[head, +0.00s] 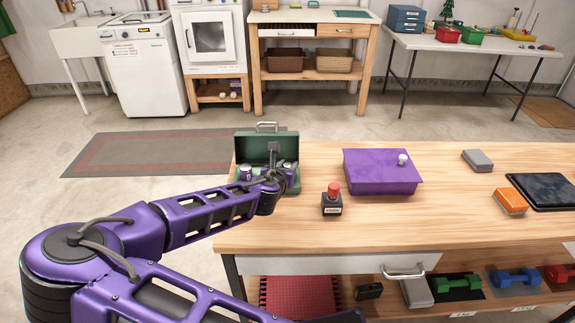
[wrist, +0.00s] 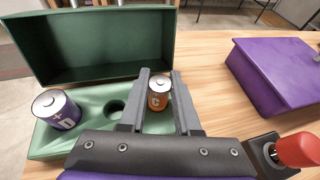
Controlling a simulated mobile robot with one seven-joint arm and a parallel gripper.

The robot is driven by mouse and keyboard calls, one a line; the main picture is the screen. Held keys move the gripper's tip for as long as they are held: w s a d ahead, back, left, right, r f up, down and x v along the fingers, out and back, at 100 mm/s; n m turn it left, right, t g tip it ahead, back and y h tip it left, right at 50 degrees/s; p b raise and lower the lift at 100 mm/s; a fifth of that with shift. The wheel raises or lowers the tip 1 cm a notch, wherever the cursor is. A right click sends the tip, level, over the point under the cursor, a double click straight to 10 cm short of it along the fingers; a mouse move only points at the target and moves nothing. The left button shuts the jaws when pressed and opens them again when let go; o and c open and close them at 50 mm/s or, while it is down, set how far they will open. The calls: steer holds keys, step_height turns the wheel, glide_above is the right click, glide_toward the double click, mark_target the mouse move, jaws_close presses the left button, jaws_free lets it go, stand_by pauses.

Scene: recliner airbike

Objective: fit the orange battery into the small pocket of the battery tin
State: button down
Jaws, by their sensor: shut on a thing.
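The green battery tin (wrist: 85,135) stands with its lid open; it also shows at the left end of the workbench in the head view (head: 254,155). The orange battery (wrist: 158,98), silver-topped and marked C, is upright between the fingers of my gripper (wrist: 158,92). Its lower end is hidden, so I cannot tell whether it touches the tin. An empty round pocket (wrist: 115,109) shows to the left of the fingers. A larger purple battery (wrist: 56,109) stands upright at the tin's left side. In the head view my gripper (head: 272,164) is over the tin.
A purple box (head: 381,172) stands to the right of the tin. A red-topped black stamp-like object (head: 332,200) stands in front of it. An orange block (head: 511,201), a grey block (head: 477,160) and a dark tablet (head: 545,190) lie farther right. The bench's front middle is clear.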

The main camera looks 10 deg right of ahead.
steer(key=shift+f+b, duration=0.5)
steer(key=shift+f, duration=0.4)
steer(key=c, duration=0.5)
jaws_free()
steer(key=shift+c, duration=0.2)
steer(key=p+v, duration=0.3)
steer(key=v, duration=1.4)
steer(key=shift+r, duration=0.2)
steer(key=shift+s+a, duration=0.1)
